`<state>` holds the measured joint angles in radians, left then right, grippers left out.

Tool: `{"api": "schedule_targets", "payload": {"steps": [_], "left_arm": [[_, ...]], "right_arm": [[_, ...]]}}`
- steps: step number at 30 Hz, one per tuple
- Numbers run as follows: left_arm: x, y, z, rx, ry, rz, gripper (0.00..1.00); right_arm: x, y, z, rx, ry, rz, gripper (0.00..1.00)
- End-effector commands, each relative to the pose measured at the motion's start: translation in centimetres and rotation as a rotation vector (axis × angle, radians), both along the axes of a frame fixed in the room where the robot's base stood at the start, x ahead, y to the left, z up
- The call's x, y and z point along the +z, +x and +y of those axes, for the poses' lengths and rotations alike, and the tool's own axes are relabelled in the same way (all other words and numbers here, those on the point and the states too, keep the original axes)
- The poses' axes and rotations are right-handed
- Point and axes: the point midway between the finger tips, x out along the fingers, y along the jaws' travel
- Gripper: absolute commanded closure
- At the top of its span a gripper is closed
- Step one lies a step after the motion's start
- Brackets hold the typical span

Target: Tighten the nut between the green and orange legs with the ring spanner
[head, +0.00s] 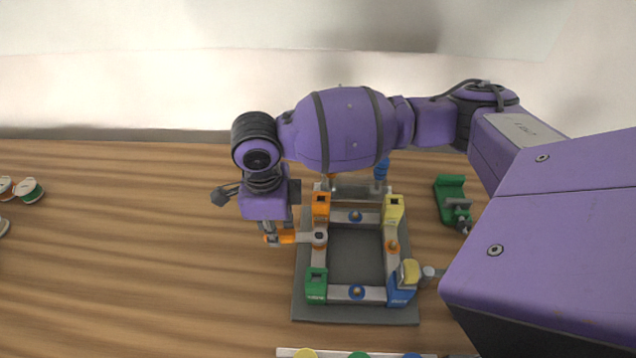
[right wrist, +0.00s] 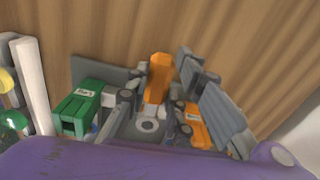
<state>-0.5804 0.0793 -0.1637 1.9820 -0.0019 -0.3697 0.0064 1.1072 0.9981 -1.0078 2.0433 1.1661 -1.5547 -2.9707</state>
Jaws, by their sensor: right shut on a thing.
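My right gripper (head: 275,235) is shut on the orange handle of the ring spanner (head: 287,238), which also shows in the right wrist view (right wrist: 158,78). The spanner lies roughly level, its grey ring end (right wrist: 148,125) over the frame's left bar, between the green leg (head: 316,284) and the orange leg (head: 320,206). The ring appears to sit around the nut (head: 320,236); how deeply it is seated I cannot tell. In the right wrist view the green leg (right wrist: 78,110) is left of the ring and the orange leg (right wrist: 197,125) right. My left gripper is not in view.
The square frame stands on a grey base plate (head: 300,308), with a yellow leg (head: 394,208) and a blue leg (head: 401,288) at its right corners. A green holder (head: 452,200) is to the right. Several spools (head: 25,189) lie far left. The table left of the frame is clear.

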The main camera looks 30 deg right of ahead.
Motion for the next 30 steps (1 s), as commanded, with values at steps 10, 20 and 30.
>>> {"api": "schedule_targets", "payload": {"steps": [10, 20, 30], "left_arm": [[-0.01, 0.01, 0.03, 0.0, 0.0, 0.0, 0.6], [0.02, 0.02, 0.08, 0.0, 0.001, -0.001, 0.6], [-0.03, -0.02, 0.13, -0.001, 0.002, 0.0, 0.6]], "right_arm": [[-0.08, 0.09, 0.04, 0.001, 0.0, -0.002, 1.0], [-0.56, 0.04, 0.02, 0.001, 0.0, -0.002, 1.0], [-0.68, 0.04, 0.02, 0.001, 0.0, -0.002, 1.0]]}}
